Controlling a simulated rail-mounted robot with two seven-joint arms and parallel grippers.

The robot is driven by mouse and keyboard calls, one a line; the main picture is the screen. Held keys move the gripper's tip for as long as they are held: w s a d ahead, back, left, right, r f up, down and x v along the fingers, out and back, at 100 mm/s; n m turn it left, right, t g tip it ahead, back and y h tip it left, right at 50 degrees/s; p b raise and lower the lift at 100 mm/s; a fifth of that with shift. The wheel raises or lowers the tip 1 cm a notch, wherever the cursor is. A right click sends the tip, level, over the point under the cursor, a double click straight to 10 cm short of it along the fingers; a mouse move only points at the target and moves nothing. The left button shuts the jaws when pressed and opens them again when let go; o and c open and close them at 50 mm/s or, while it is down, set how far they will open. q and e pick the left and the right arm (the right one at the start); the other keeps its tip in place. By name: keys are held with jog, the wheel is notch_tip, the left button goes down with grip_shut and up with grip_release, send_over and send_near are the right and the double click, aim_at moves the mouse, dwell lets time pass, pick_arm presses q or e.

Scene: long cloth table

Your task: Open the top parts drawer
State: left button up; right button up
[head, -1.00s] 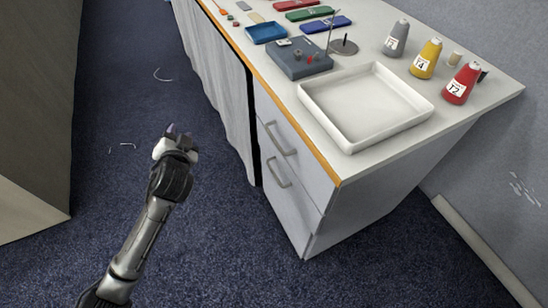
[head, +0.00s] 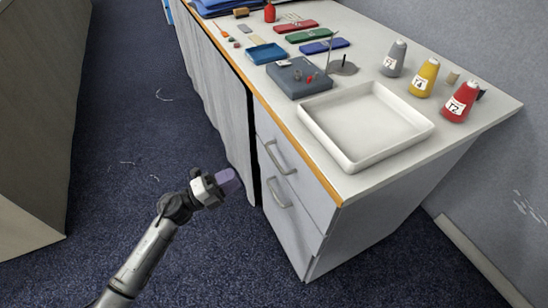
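The top parts drawer (head: 297,171) is the upper of two grey drawers in the end of the table. It looks shut, its front in line with the cabinet, with a curved metal handle (head: 281,158). The lower drawer (head: 290,222) also looks shut and has a similar handle (head: 280,194). My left gripper (head: 230,181) is left of the drawers, above the carpet and apart from both handles. Its purple-tipped end points right toward the drawer fronts. Whether its fingers are open or shut does not show. My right gripper is out of view.
A white tray (head: 341,155) sits on the tabletop above the drawers. Grey, yellow and red cones (head: 461,101) stand at the right. A grey cloth (head: 215,90) hangs beside the drawers. The carpet (head: 120,130) left of the table is mostly clear.

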aim_at(274, 157)
pick_arm(q)
jog(key=b+x, duration=0.4)
jog(key=x, duration=0.9)
jog(key=shift+d+r, duration=0.15)
jog(key=shift+d, duration=0.2)
jog(key=shift+c, duration=0.5)
grip_shut()
